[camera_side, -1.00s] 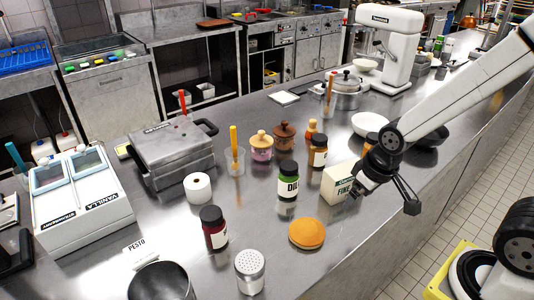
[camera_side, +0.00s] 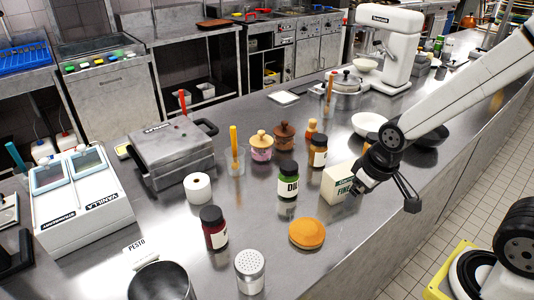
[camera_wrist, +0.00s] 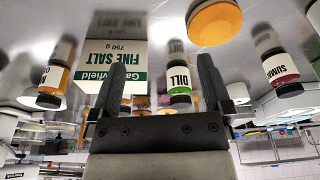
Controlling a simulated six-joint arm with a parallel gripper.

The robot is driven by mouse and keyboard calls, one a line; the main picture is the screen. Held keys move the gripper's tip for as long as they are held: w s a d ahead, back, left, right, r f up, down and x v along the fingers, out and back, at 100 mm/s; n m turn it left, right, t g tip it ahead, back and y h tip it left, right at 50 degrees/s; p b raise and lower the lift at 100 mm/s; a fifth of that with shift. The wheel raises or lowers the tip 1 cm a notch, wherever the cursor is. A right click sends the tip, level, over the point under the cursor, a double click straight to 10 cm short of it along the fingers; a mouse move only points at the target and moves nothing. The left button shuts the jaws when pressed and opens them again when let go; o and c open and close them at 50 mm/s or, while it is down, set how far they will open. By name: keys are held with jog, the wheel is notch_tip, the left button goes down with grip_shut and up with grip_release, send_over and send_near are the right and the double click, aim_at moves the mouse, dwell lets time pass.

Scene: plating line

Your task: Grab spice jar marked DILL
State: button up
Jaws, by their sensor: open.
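In the wrist view, which appears upside down, the DILL jar (camera_wrist: 178,77) shows between my two fingers, nearer the right one. My gripper (camera_side: 384,200) is open and empty at the right of the side view. It is apart from the jar, with the salt box (camera_side: 338,185) between them in that view. In the wrist view my gripper (camera_wrist: 164,70) has its fingers spread wide, and the left one overlaps the salt box (camera_wrist: 106,62).
A shaker (camera_side: 250,271), a paper roll (camera_side: 198,187) and a glass with an orange stick (camera_side: 235,160) are further left.

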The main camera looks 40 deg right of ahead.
jog(key=shift+w+v, duration=0.5)
jog(key=shift+v, duration=1.75)
jog(key=n+t, duration=0.1)
jog(key=t, duration=0.6)
send_near(296, 169)
jog(key=d, duration=0.2)
jog(key=w+a+r+t+y, duration=0.1)
jog(key=w+a+t+y, duration=0.1)
jog(key=w+t, duration=0.15)
jog(key=shift+n, duration=0.3)
jog(key=f, duration=0.3)
jog(key=s+f, duration=0.1)
jog(key=f, duration=0.1)
jog(key=shift+d+f, duration=0.3)
jog(key=shift+f, duration=0.05)
jog(key=shift+w, duration=0.2)
jog(key=shift+x, duration=1.15)
jog(key=shift+w, duration=0.1)
jog(key=shift+x, duration=2.5)
